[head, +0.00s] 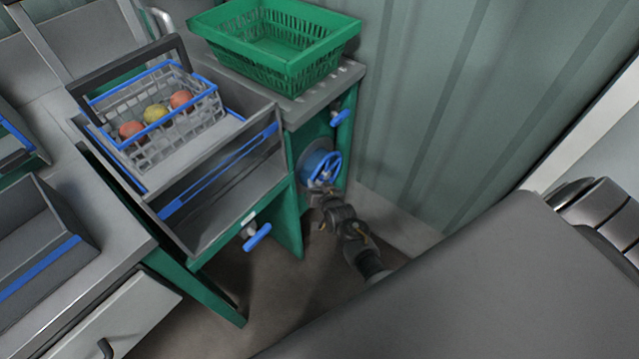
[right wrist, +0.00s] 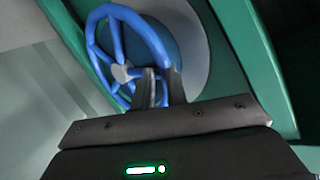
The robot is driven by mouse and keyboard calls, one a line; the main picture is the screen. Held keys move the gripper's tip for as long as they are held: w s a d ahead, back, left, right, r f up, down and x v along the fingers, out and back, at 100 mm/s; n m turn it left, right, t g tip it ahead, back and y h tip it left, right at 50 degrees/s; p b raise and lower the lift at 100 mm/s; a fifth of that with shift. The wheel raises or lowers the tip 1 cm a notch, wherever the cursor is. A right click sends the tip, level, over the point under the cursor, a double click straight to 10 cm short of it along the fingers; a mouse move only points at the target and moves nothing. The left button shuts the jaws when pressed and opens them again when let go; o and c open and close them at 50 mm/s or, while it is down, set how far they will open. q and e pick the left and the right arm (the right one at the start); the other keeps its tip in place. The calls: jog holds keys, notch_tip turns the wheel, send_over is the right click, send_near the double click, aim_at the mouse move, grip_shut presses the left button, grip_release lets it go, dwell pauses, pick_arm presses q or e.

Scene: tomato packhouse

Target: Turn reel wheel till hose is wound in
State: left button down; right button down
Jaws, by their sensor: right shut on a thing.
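The blue spoked reel wheel (head: 325,169) sits low on the side of the green stand, in front of a round blue reel. My right gripper (head: 318,190) reaches it from below. In the right wrist view the wheel (right wrist: 104,24) fills the upper middle, with its grey hub (right wrist: 122,72) showing. The fingers of my right gripper (right wrist: 160,88) are shut on the wheel's rim at its lower right. The blue reel (right wrist: 165,50) and a pale round disc show behind the wheel. I cannot make out any hose. My left gripper is not in view.
A green crate (head: 280,78) stands on the stand's top. A wire basket (head: 212,104) with several tomatoes sits in a grey tray to the left. Blue handles (head: 257,237) and (head: 340,117) stick out from the stand. The corrugated wall (head: 440,120) is close on the right.

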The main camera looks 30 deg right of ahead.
jog(key=shift+a, duration=0.15)
jog(key=c, duration=1.4)
grip_release()
